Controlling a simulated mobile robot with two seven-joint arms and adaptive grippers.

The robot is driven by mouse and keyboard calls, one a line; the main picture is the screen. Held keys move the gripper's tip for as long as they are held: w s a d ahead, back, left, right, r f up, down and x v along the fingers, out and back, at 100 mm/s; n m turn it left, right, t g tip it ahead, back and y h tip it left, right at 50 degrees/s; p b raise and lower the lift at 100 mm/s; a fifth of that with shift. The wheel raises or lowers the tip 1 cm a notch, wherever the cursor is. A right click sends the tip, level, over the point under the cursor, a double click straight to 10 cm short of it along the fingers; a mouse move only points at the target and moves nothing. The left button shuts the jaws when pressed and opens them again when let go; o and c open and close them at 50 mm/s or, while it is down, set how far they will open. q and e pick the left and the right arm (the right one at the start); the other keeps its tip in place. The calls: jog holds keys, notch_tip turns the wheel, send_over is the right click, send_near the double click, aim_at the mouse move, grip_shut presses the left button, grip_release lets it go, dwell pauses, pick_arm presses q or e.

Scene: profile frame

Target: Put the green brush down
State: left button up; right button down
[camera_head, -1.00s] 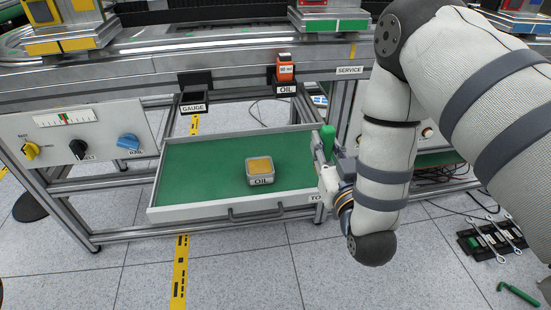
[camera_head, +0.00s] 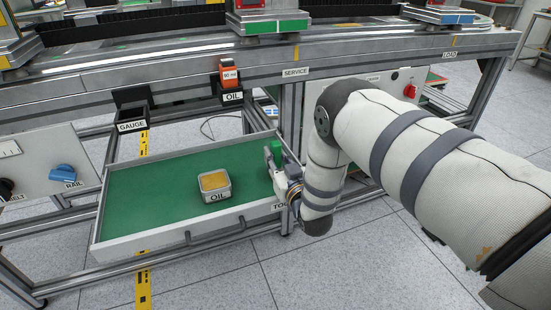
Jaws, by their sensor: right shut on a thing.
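The green brush (camera_head: 276,149) shows as a small green upright piece at the right end of the open drawer. My right gripper (camera_head: 279,165) is shut on it. The gripper is over the drawer's right side, and my arm comes in from the right. The lower part of the brush is hidden by the gripper, so I cannot tell whether it touches the drawer floor. The drawer (camera_head: 135,196) is pulled out and has a green lining. My left gripper is not in view.
A square tin labelled OIL (camera_head: 215,186) with yellow contents stands in the drawer, left of my gripper. The drawer's green floor is bare around it. Above are a GAUGE holder (camera_head: 133,117) and an orange device (camera_head: 229,76) in the OIL holder. A rail knob (camera_head: 63,174) is at left.

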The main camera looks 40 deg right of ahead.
jog(key=shift+f, duration=0.1)
jog(key=c, duration=1.4)
grip_release()
